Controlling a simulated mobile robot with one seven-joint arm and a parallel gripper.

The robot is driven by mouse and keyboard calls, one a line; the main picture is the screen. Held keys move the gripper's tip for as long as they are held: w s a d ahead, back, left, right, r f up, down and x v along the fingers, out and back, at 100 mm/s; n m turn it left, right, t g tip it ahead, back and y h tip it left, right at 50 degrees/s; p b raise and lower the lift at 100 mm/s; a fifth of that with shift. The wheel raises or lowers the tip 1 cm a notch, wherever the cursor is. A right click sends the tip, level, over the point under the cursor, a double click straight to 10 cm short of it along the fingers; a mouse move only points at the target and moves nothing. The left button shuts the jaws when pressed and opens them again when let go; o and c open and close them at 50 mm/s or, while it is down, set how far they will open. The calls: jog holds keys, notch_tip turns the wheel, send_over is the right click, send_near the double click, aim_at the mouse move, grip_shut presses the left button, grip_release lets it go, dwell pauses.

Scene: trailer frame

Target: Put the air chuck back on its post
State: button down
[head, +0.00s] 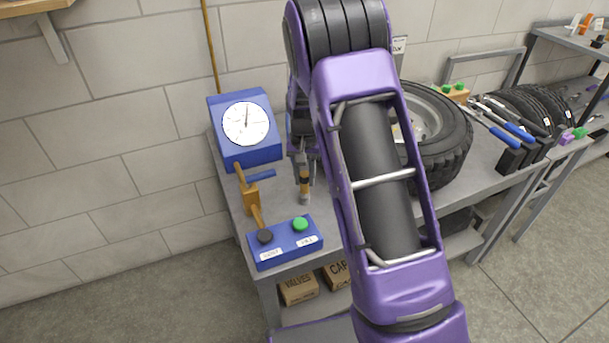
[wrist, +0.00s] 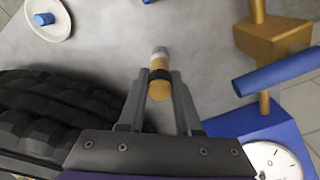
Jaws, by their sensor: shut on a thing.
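My gripper (wrist: 160,84) is shut on the air chuck (wrist: 159,68), an orange cylinder with a black band and a pale grey end. The air chuck also shows in the head view (head: 304,183), roughly upright over the bench, right of an orange stand. Whether its grey end touches the bench is unclear. I cannot tell which piece is the post.
A blue gauge box (head: 262,156) stands behind the stand and a blue button box (head: 285,246) in front. A tyre (head: 452,150) lies to the right. A white dish (wrist: 62,28) with a blue peg shows in the wrist view. Bare bench lies around the air chuck.

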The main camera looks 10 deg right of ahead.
jog(key=shift+f, duration=0.55)
jog(key=shift+c, duration=0.2)
grip_release()
jog(key=shift+r+p, duration=2.7)
jog(key=shift+r, duration=1.35)
